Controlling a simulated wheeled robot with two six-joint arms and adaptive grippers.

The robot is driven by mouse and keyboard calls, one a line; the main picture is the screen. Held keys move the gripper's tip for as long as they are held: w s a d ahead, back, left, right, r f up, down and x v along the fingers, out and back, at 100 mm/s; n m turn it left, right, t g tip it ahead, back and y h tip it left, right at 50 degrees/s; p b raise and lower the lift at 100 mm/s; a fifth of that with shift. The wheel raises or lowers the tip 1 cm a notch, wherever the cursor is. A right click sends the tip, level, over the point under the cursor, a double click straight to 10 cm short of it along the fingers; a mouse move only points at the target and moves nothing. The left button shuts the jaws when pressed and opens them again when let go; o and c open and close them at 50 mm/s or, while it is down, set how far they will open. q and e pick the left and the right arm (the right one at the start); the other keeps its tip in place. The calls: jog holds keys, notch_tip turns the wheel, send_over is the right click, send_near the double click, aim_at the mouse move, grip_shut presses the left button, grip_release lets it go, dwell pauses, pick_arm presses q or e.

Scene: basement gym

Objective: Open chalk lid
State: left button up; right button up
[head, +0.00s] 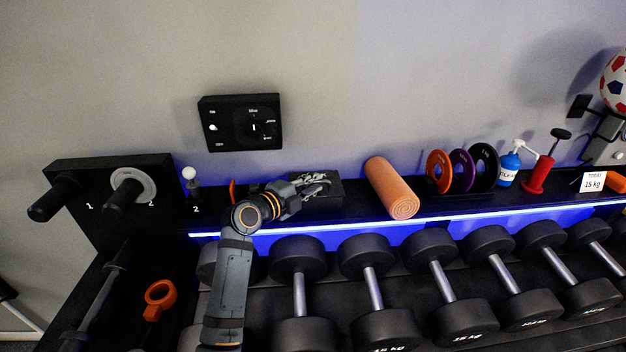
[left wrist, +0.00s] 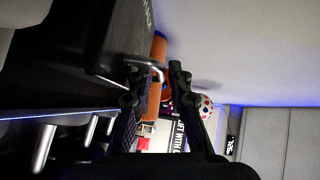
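The chalk box is a black box (head: 334,192) on the shelf, left of the orange foam roller, partly hidden behind my left gripper (head: 316,181). In the left wrist view the dark box (left wrist: 108,32) fills the upper left, with a bent metal handle (left wrist: 148,63) standing out from its edge. My left gripper (left wrist: 159,75) has its two fingers apart. The handle's end lies at the left finger and reaches toward the gap; I cannot tell whether it touches. The lid looks closed, though the gripper covers part of it. My right gripper is not in view.
The orange foam roller (head: 391,188) lies right of the box, then weight plates (head: 483,167), a blue bottle (head: 509,169) and a red pump-like item (head: 539,174). Several dumbbells (head: 430,253) line the rack below. A black control panel (head: 240,123) hangs on the wall above.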

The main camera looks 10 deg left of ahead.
pick_arm(q)
jog(key=shift+w+d, duration=0.1)
jog(key=shift+d, duration=0.05)
grip_shut()
jog(key=shift+f, duration=0.1)
